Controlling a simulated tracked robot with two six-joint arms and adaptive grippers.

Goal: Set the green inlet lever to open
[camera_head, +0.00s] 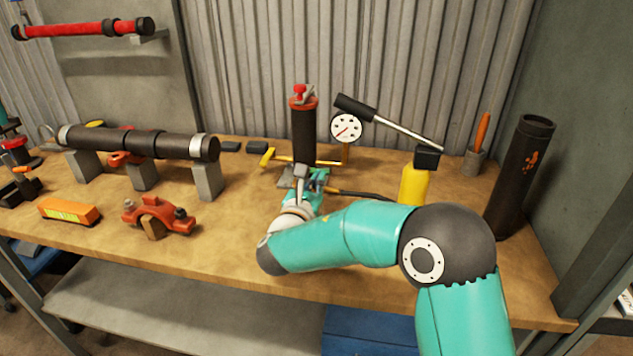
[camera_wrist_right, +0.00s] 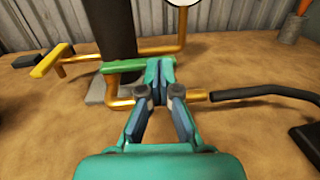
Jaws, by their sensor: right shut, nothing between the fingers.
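The green inlet lever (camera_wrist_right: 124,66) shows in the right wrist view, lying roughly crosswise above the lower brass pipe (camera_wrist_right: 122,101). My right gripper (camera_wrist_right: 160,70) is shut and empty, with its fingertips at the lever's right end. They overlap that end in the picture; I cannot tell whether they touch it. In the head view my right gripper (camera_head: 313,180) is in front of the foot of the dark riser (camera_head: 304,135) and hides most of the lever there. My left gripper does not show.
A yellow lever (camera_head: 268,157) sits on the upper brass pipe, left of the riser. A gauge (camera_head: 346,127), a yellow bottle-shaped body (camera_head: 413,187) and a black hose (camera_wrist_right: 262,92) stand to the right.

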